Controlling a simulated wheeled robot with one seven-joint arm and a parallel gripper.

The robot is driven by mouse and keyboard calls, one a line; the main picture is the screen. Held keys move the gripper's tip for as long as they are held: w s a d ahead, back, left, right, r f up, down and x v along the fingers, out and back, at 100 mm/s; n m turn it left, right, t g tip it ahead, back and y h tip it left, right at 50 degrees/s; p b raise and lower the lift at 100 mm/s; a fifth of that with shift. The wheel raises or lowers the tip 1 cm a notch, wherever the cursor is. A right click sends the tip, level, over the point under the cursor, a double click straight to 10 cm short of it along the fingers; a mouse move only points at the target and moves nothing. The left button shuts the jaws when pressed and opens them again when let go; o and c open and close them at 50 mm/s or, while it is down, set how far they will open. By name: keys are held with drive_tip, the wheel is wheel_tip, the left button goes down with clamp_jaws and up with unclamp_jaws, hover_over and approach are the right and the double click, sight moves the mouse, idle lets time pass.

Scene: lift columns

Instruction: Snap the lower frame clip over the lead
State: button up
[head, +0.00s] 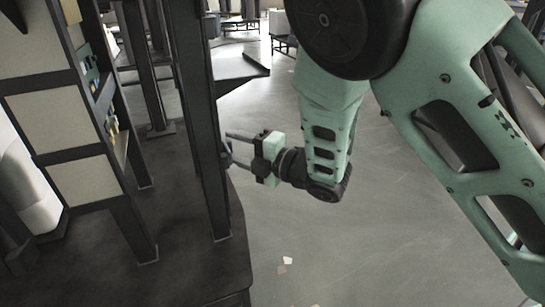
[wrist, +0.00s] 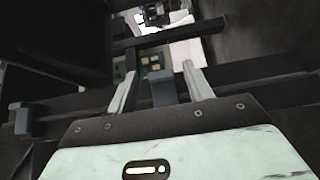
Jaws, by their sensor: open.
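My gripper (head: 228,149) reaches left to the dark upright post (head: 200,120) in the head view. In the wrist view my gripper (wrist: 163,82) is open, its two pale fingers spread apart. A small blue-grey block, which looks like a frame clip (wrist: 162,91), stands on a dark bar between the fingers, with a gap to each side. I cannot tell whether it is snapped shut. A similar blue-grey block (wrist: 20,118) sits at the far left of that view. I cannot make out the lead against the dark frame.
A dark frame bar (wrist: 70,107) crosses the wrist view. A green board with yellowish parts (wrist: 151,66) lies beyond the fingers. In the head view, a rack with cream panels (head: 52,122) stands left on a dark base (head: 185,262).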

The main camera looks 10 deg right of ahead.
drive_tip(key=p+v, duration=0.7)
drive_tip(key=v, duration=1)
drive_tip(key=shift+d, duration=0.15)
drive_tip(key=shift+s, duration=0.15)
wheel_tip(320, 180, up, 5)
drive_tip(key=s+a+m+g+h+p, duration=0.1)
drive_tip(key=a+m+g+h+p, duration=0.25)
drive_tip(key=m+h, duration=0.7)
drive_tip(key=s+d+r+m+g+h+p, duration=0.2)
drive_tip(key=s+r+m+g, duration=0.25)
drive_tip(key=s, duration=0.55)
drive_tip(key=s+d+r+m+g+h+p, duration=0.25)
drive_tip(key=s+r+m, duration=0.35)
drive_tip(key=s, duration=0.3)
wheel_tip(320, 180, up, 37)
drive_tip(key=y+p, duration=0.1)
drive_tip(key=p, duration=3.6)
drive_tip(key=shift+a, duration=0.2)
